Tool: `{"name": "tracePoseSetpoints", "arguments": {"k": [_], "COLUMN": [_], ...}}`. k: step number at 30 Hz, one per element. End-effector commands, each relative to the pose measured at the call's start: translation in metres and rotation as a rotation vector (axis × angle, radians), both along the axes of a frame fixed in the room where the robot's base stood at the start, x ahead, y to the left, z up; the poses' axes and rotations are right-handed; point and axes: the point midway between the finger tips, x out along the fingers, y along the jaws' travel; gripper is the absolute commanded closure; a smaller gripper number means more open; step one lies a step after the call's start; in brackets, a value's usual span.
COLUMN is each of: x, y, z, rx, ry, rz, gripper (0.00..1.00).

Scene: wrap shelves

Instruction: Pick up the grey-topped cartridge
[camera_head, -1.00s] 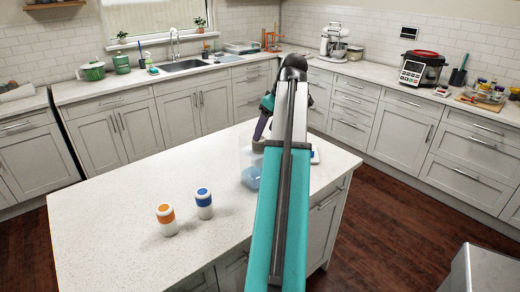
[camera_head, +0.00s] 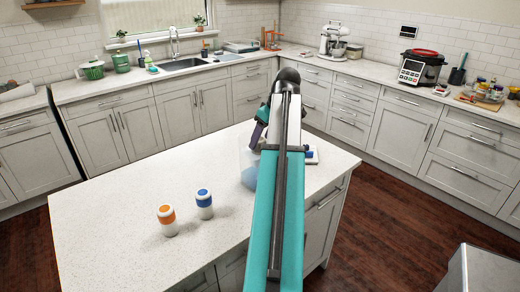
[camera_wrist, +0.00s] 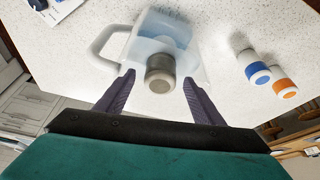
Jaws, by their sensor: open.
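The grey-topped cartridge (camera_wrist: 160,72) shows in the wrist view as a short cylinder with a grey-brown end, at the pale blue, see-through pitcher (camera_wrist: 112,44). I cannot tell how deep it sits in the pitcher. My gripper (camera_wrist: 158,77) is open, with its two dark fingers apart on either side of the cartridge's grey end and nothing clamped. In the head view the pitcher (camera_head: 248,174) stands on the island, partly hidden by my arm. The cartridge and the fingertips' gap cannot be made out there.
A white bottle with an orange band (camera_head: 167,220) and one with a blue band (camera_head: 204,203) stand on the white island top (camera_head: 110,215), left of the pitcher. A flat white item (camera_head: 312,155) lies right of my arm. The island's left side is clear.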

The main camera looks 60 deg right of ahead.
Motion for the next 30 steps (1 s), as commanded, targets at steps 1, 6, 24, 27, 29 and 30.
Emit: {"name": "tracePoseSetpoints", "arguments": {"k": [1,6,24,27,29,30], "x": [0.002,0.008,0.01,0.01,0.01,0.01], "y": [0.001,0.0,0.0,0.0,0.0,0.0], "z": [-0.004,-0.017,-0.023,-0.023,-0.023,-0.023], "rx": [0.002,0.001,0.001,0.0,0.0,0.0], "ry": [0.002,0.001,0.001,0.001,0.001,0.001], "rz": [0.001,0.001,0.001,0.002,0.002,0.002], "gripper": [0.38,0.38,0.38,0.4,0.5,0.57]}}
